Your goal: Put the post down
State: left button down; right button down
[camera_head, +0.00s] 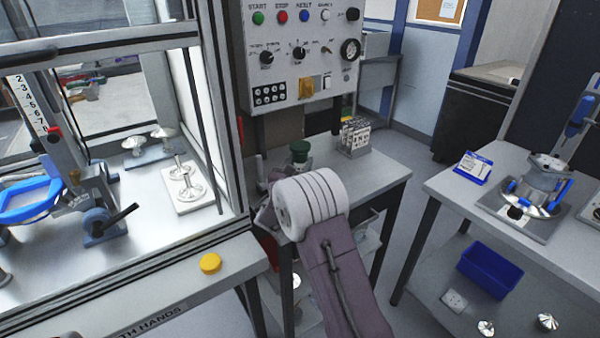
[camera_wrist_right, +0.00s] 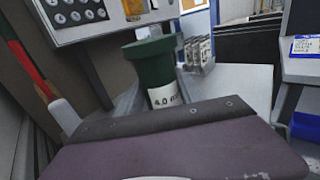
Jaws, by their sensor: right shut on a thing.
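The post is a dark green cylinder with a wider green cap and a white label reading "4.0" and more. It stands upright in the middle of the right wrist view (camera_wrist_right: 160,75), and its top shows in the head view (camera_head: 299,150) just beyond my white wrist. My right gripper (camera_head: 279,174) is shut on the post over the grey middle bench. One pale finger shows left of the post in the right wrist view. The post's lower end is hidden behind my gripper body, so I cannot tell whether it touches the bench. My left gripper is not in view.
A rack of labelled pieces (camera_head: 355,137) stands on the middle bench (camera_head: 378,178), right of the post. A control panel (camera_head: 303,50) hangs above. A glazed machine enclosure (camera_head: 205,110) borders the left. Bare bench top lies right of my wrist.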

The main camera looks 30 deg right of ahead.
notch_tip(320, 180, down, 3)
jog(key=shift+f, duration=0.15)
jog(key=c, duration=0.8)
grip_release()
jog(key=shift+s, duration=0.1)
jog(key=shift+o, duration=0.2)
jog(key=b+v, duration=0.1)
jog(key=v, duration=1.1)
jog(key=shift+a, duration=0.1)
